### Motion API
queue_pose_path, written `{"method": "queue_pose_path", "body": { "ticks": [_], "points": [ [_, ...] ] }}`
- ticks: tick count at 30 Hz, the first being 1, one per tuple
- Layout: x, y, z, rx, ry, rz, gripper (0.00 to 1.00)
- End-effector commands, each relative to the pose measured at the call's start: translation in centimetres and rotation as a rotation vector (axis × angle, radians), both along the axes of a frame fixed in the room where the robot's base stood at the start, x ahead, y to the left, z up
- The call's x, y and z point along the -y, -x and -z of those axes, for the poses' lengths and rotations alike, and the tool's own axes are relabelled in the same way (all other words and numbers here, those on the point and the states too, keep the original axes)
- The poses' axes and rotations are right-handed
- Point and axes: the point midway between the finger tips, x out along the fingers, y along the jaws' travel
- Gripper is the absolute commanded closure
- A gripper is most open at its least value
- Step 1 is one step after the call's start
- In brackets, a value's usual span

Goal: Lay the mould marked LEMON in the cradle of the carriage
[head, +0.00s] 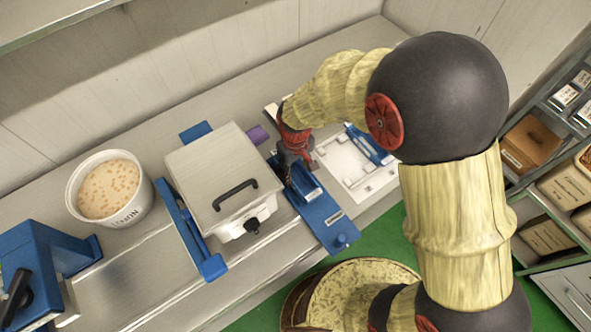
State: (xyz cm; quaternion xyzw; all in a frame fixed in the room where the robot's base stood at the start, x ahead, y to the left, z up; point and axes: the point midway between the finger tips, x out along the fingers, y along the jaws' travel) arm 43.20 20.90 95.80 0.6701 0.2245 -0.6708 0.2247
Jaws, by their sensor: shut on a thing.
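My gripper (298,176) points down over the blue carriage (326,218), a long plate with a round knob at its front end. It is shut on a small blue trough-like piece (308,188), which I take for the mould, at the cradle area of the carriage. Its marking is not readable, and the fingers hide part of it. I cannot tell whether it rests in the cradle or is held just above. Another blue piece (368,144) lies on the white tray (357,185) to the right, partly behind my arm.
A lidded metal box (215,175) with a black handle stands close left of the carriage. A purple piece (257,135) lies behind. Shelves (560,130) with boxes stand at right.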

Motion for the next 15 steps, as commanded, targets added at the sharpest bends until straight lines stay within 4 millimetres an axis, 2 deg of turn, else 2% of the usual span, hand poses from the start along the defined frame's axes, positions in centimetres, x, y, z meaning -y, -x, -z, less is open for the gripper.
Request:
{"method": "queue_pose_path", "body": {
  "ticks": [15],
  "points": [
    [-0.02, -0.04, 0.25, 0.001, -0.001, 0.000, 0.90]
  ]
}}
